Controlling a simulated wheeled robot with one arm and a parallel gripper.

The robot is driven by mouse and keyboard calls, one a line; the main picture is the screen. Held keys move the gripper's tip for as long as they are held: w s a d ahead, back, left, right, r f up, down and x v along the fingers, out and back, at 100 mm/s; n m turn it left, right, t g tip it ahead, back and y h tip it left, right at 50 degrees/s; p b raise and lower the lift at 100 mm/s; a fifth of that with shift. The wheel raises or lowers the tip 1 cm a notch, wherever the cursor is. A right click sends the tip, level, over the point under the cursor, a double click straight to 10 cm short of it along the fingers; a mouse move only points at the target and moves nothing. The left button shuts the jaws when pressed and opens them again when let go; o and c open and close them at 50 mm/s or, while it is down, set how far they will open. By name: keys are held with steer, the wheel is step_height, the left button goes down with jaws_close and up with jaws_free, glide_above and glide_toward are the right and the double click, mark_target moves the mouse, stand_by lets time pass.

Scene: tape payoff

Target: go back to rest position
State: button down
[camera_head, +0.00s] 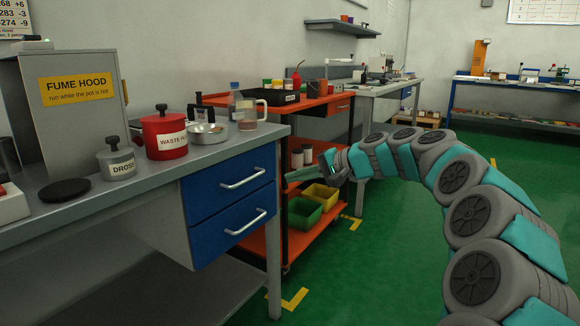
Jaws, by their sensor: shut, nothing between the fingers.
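My arm, grey with teal panels, reaches from the lower right into the middle of the camera_head view. My gripper (302,175) is at its end, small in the picture, in front of the orange cart (262,245). It is shut and holds nothing. It shows above the yellow bin (321,197) and green bin (304,217) and just right of the bench's blue drawers (230,184). I cannot tell whether it touches the cart.
The grey bench (120,192) at left holds a red waste pot (164,135), a dross pot (116,160) and a fume hood (74,100). Another grey bench (386,88) stands beyond the cart, a blue one (520,79) at far right. Green floor (370,270) is clear between.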

steer(key=s+a+f+n+g+h+p, duration=0.1)
steer(key=s+a+f+n+g+h, duration=0.15)
steer(key=s, duration=0.85)
steer(key=s+a+f+n+g+h, duration=0.1)
steer(key=s+a+f+n+g, duration=0.15)
steer(key=s, duration=0.75)
steer(key=s+d+f+g+h, duration=0.1)
steer(key=s+d+f, duration=0.3)
steer(key=s, duration=0.6)
steer(key=s+d+f+g+h+p, duration=0.1)
steer(key=s+d+f+h, duration=0.3)
steer(key=s+d, duration=0.3)
steer(key=s+d+f+h, duration=0.3)
steer(key=s+d+f, duration=0.3)
steer(key=s, duration=0.7)
steer(key=shift+f+g, duration=0.15)
steer(key=shift+g, duration=0.25)
steer(key=shift+d+h, duration=0.1)
steer(key=shift+h, duration=0.15)
